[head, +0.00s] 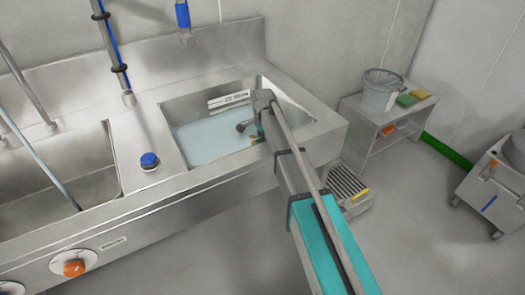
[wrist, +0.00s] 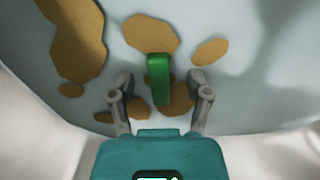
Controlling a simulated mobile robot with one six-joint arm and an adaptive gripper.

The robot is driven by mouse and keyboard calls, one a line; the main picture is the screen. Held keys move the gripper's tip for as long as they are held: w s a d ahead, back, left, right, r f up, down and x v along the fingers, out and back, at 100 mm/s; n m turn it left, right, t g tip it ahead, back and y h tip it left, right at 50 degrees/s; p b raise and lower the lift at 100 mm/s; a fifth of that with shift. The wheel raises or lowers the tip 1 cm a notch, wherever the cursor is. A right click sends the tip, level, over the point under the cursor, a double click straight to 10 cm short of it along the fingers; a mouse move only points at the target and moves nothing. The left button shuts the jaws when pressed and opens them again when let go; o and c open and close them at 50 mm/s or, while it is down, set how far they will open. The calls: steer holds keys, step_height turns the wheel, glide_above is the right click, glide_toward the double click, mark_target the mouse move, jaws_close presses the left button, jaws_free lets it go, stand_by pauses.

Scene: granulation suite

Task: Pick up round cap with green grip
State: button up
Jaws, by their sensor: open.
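The green grip (wrist: 159,68) is a short upright bar in the middle of the wrist view. It rises from a pale blue-grey surface with a curved lower edge and brown patches, which looks like the round cap (wrist: 245,85). My gripper (wrist: 161,88) is open, with one finger on each side of the grip and a gap on both sides. In the head view my gripper (head: 247,126) reaches down into the right sink basin, over a pale blue area; my arm hides part of it, and I cannot make out the grip there.
The steel basin wall (head: 300,122) stands close to my arm on the right. A blue-topped fitting (head: 149,161) is on the ledge left of the basin. A side table (head: 363,122) with a bucket (head: 380,92) stands to the right. The floor there is partly open.

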stand_by(0.6)
jaws_close()
